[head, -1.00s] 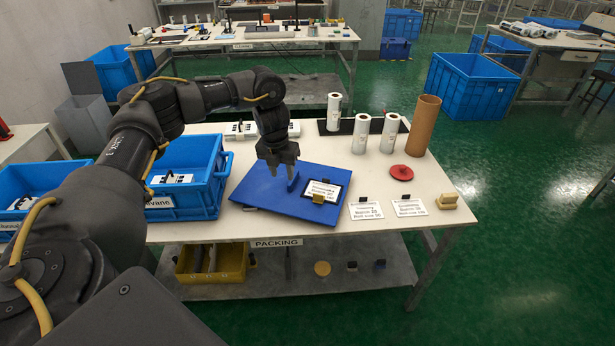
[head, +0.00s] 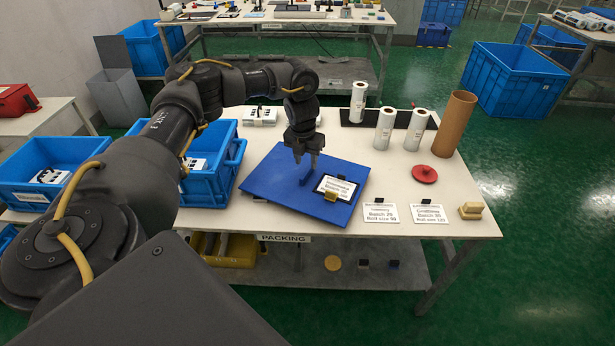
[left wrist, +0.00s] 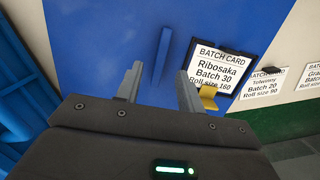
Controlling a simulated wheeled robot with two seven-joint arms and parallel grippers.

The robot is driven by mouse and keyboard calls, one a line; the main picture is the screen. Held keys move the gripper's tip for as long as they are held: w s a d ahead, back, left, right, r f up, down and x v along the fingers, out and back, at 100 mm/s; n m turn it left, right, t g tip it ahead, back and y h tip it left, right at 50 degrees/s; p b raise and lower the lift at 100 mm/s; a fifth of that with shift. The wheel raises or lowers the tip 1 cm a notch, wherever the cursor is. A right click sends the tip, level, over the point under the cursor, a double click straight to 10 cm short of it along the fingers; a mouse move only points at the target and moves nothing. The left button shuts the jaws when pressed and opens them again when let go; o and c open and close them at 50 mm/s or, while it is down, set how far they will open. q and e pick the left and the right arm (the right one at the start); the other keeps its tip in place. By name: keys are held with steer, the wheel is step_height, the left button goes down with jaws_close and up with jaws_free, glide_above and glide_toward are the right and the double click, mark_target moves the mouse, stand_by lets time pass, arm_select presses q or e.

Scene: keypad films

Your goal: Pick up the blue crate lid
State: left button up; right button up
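The blue crate lid (head: 268,182) lies flat on the white packing table, with a raised blue handle (head: 307,173) near its middle. My left gripper (head: 306,162) points down just above this handle. In the left wrist view, its fingers (left wrist: 160,78) are spread apart and empty. The handle shows there as a narrow upright bar (left wrist: 162,55) between and beyond the fingertips, and I see no contact. A batch card reading Ribosaka (left wrist: 217,75), with a yellow clip (left wrist: 208,97), lies on the lid. My right gripper is out of view.
Blue crates (head: 212,187) stand left of the lid. Two more cards (head: 380,213), a tan block (head: 471,211) and a red disc (head: 425,174) lie to the right. White rolls (head: 385,128) and a brown tube (head: 455,123) stand at the back right.

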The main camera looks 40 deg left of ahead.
mark_target(307, 170)
arm_select(q)
steer(key=shift+f, duration=0.45)
steer(key=f, duration=0.2)
steer(key=f+p, duration=0.1)
steer(key=shift+w+f, duration=0.25)
steer(key=shift+f, duration=0.4)
jaws_close()
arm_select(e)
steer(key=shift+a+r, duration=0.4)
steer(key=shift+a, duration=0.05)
